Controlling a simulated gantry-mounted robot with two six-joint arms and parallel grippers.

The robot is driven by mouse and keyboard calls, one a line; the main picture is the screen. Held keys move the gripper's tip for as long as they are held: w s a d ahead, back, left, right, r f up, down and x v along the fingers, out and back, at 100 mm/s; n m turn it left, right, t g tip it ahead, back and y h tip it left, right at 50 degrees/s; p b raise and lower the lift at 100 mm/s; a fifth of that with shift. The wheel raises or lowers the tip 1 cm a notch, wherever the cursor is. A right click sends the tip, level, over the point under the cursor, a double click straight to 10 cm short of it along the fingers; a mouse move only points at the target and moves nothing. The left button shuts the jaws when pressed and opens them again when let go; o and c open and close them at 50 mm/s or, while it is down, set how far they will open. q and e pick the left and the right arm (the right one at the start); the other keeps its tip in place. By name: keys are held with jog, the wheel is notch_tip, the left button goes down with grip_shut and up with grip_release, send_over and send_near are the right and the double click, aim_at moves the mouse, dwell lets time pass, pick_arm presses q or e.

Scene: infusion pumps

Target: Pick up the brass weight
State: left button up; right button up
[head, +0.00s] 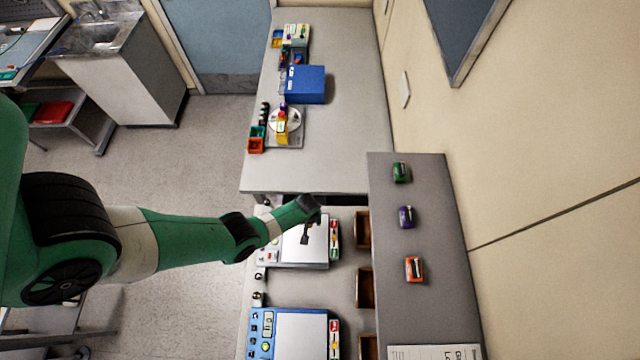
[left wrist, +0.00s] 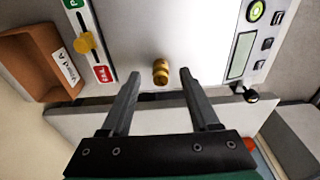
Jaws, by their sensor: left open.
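The brass weight (left wrist: 161,72) is a small knobbed cylinder standing on the pale plate of an infusion pump (left wrist: 200,30). My left gripper (left wrist: 159,82) is open, and in the left wrist view the weight appears between its two fingertips, with a gap on each side. I cannot tell how far the tips are above the plate. In the head view my left gripper (head: 305,238) is over the pump's white plate (head: 318,250), and the weight cannot be made out there. My right gripper is not in view.
Beside the plate is a slider with a yellow knob (left wrist: 85,43). A brown labelled bin (left wrist: 40,62) stands at the left. A second blue-edged pump (head: 300,335) is nearer. A raised grey shelf (head: 435,250) with small coloured items runs along the right. The far table (head: 350,130) has bare space.

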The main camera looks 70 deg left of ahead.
pick_arm(q)
jog(key=shift+c, duration=0.4)
grip_shut()
